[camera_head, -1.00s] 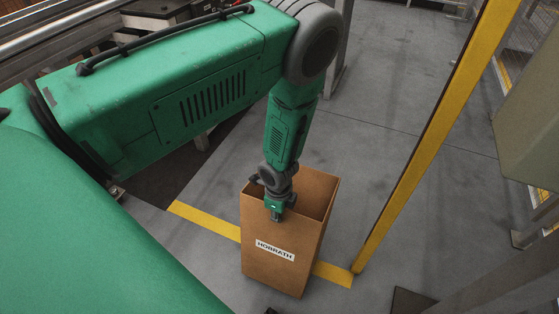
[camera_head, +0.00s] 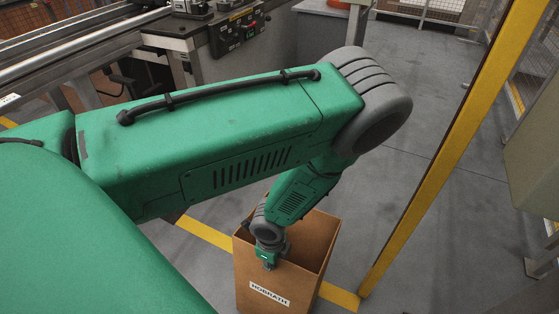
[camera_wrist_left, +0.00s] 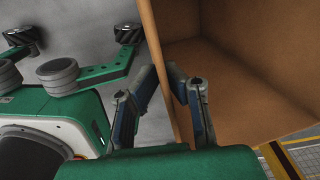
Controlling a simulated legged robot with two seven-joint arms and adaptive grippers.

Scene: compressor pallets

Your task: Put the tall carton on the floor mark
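The tall carton (camera_head: 262,273) is brown, open-topped and upright in the head view, with a white label on its front. Its base is cut off by the picture's lower edge, so I cannot tell whether it touches the floor. My left gripper (camera_head: 267,264) is at the carton's near top edge. In the left wrist view the fingers of my left gripper (camera_wrist_left: 163,82) are on either side of one carton wall (camera_wrist_left: 235,75) and close against it. The carton's inside looks empty. A yellow floor stripe (camera_head: 205,232) runs behind and beside the carton. My right gripper is not in view.
A yellow post (camera_head: 435,165) stands to the right of the carton. A machine bench with a control box (camera_head: 238,32) is at the back. A grey-green block (camera_head: 535,140) is at the right edge. Grey floor (camera_head: 440,195) is clear behind the carton.

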